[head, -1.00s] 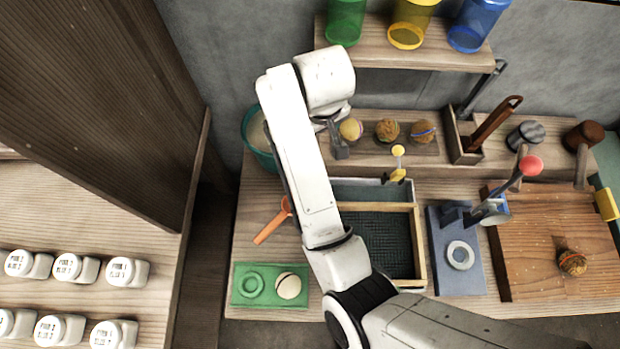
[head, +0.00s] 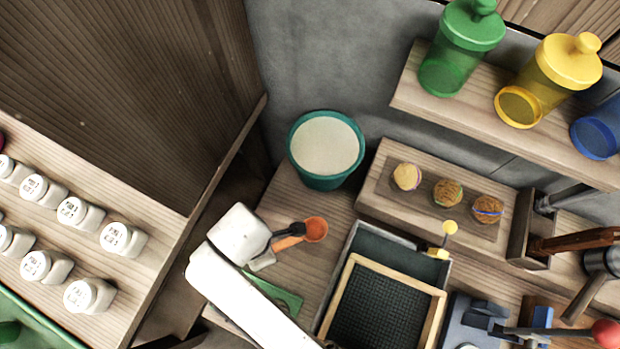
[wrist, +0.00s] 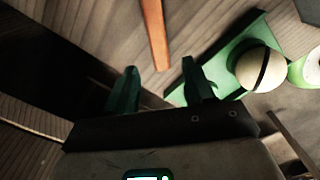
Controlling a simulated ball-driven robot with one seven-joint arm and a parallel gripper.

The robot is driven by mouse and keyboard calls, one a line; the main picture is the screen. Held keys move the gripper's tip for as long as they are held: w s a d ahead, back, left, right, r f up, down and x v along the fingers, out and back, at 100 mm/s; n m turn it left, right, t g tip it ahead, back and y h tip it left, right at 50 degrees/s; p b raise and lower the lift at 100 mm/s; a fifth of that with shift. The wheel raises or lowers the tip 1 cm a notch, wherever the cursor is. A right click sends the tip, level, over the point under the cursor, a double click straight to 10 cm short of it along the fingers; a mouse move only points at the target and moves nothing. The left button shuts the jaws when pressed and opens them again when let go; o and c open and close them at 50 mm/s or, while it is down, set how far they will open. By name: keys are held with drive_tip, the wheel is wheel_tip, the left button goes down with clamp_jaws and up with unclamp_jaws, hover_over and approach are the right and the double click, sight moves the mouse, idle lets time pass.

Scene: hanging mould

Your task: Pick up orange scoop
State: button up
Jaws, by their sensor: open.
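The orange scoop (head: 313,230) lies on the wooden bench, its round bowl toward the back right and its handle toward my gripper (head: 277,246). My gripper partly hides the handle in the head view. In the wrist view, the scoop's orange handle (wrist: 155,32) points down toward the gap between my two open fingers (wrist: 160,88). The handle end stops short of the fingertips, apart from them, and the bowl is out of view. Nothing is between the fingers.
A green plate (head: 283,297) lies beside my gripper; a pale ball with a dark line (wrist: 260,69) sits on it. A teal bucket of pale powder (head: 325,183) stands behind the scoop. A framed mesh tray (head: 434,315) is to the right. Bench edge and dark gap lie left.

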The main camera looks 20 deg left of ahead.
sight(294, 240)
drive_tip(key=shift+d+f, duration=0.2)
drive_tip(key=shift+f, duration=2.7)
drive_tip(key=shift+c, duration=0.3)
drive_tip(key=shift+w, duration=0.1)
drive_tip(key=c, duration=0.9)
drive_tip(key=shift+r, duration=0.15)
